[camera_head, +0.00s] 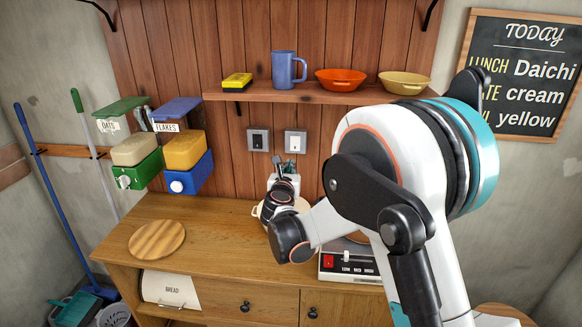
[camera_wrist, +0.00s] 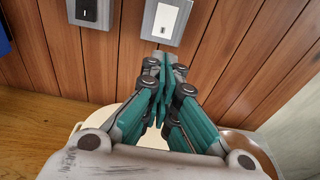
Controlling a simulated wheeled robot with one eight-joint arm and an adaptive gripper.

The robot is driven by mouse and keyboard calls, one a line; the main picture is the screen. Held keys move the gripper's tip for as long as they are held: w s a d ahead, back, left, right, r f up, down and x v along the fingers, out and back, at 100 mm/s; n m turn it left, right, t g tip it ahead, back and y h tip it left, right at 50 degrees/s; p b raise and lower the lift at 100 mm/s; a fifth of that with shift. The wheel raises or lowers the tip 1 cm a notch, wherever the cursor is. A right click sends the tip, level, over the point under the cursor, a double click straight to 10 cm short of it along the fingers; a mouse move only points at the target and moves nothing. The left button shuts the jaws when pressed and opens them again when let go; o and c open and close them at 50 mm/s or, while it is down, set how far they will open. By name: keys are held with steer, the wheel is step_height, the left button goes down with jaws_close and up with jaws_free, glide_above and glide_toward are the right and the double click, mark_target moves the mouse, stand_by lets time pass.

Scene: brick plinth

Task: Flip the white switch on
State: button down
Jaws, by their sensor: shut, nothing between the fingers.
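The white switch (camera_head: 295,141) is a light rocker in a grey plate on the wood-panelled wall, to the right of a black switch (camera_head: 258,139). In the wrist view the white switch (camera_wrist: 167,20) is at the top middle, and the black switch (camera_wrist: 88,11) is left of it. I cannot tell whether the white switch is on or off. My gripper (camera_head: 283,163) is shut and empty, a little below the switches. In the wrist view the closed fingertips (camera_wrist: 164,62) point up toward the lower edge of the white switch's plate. Contact with the plate cannot be told.
Above the switches a shelf (camera_head: 350,96) holds a blue mug (camera_head: 288,70), bowls and a yellow sponge (camera_head: 237,80). Dispensers (camera_head: 187,150) hang left. Below, the wooden counter (camera_head: 215,225) holds a round board (camera_head: 157,239) and a red-switched appliance (camera_head: 347,266). The counter's middle left is clear.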

steer(key=w, duration=0.4)
steer(key=w+f+b, duration=0.1)
steer(key=w, duration=0.7)
steer(key=shift+w+d+f+b, duration=0.1)
steer(key=shift+d+f+b, duration=0.15)
steer(key=shift+f+b, duration=0.15)
steer(key=shift+w+f, duration=0.15)
steer(key=shift+w, duration=0.25)
steer(key=shift+s, duration=0.1)
steer(key=s+f, duration=0.2)
steer(key=s, duration=1.1)
steer(key=shift+s+a, duration=0.25)
steer(key=shift+s, duration=0.15)
